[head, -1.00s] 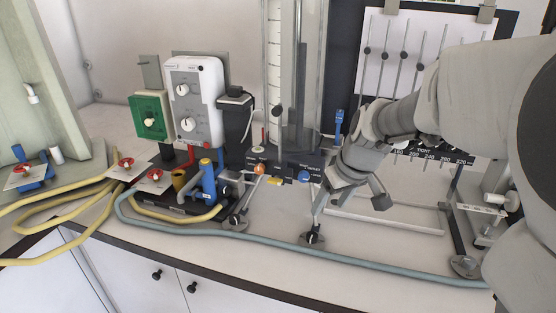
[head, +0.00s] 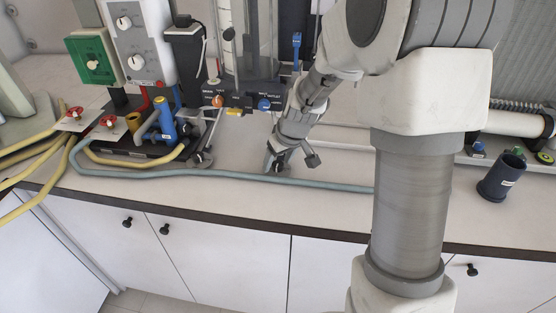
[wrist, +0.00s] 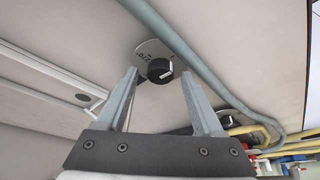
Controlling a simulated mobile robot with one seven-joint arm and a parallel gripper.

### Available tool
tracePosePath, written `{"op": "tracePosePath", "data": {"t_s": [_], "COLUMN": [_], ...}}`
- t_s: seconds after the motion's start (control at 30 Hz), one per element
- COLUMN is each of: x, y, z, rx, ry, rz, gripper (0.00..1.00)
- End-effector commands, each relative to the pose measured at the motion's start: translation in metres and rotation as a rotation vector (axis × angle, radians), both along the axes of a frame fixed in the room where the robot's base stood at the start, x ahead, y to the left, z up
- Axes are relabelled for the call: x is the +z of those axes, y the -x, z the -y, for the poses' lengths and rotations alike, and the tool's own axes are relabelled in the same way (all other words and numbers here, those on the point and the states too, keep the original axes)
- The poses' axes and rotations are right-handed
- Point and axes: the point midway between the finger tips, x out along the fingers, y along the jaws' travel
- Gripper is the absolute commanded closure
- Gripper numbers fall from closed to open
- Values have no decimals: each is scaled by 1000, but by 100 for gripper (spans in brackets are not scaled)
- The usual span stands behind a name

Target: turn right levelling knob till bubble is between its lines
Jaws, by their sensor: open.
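A black knob (wrist: 160,70) with a white pointer mark sits on a round pale plate with printed marks. In the wrist view it shows between and just past my two fingertips, with a gap on each side. My gripper (wrist: 158,72) is open and empty. In the head view my gripper (head: 275,160) points down at this knob (head: 284,160), largely hiding it. A second levelling knob (head: 200,160) stands to the left. A small yellow piece (head: 234,112) on the manometer's dark base may be the level; its bubble is too small to make out.
A blue-grey hose (head: 230,177) runs along the bench front, close to the knob; it also shows in the wrist view (wrist: 190,60). Yellow hoses (head: 30,150) lie at left. A dark cup (head: 500,178) stands at right. The front bench strip is mostly clear.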

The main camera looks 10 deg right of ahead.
Motion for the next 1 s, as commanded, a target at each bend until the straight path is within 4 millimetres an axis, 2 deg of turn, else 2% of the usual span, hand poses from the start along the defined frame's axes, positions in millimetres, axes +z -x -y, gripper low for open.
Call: {"op": "tracePosePath", "data": {"t_s": [0.2, 0.5, 0.6, 0.83, 1.0], "x": [0, 0, 0, 1, 2], "y": [0, 0, 0, 0, 1], "z": [0, 0, 0, -1, -2], "rx": [0, 0, 0, -14, -97], "ry": [0, 0, 0, 0, 2], "rz": [0, 0, 0, -1, -3], "gripper": [31, 85, 100, 100, 100]}}
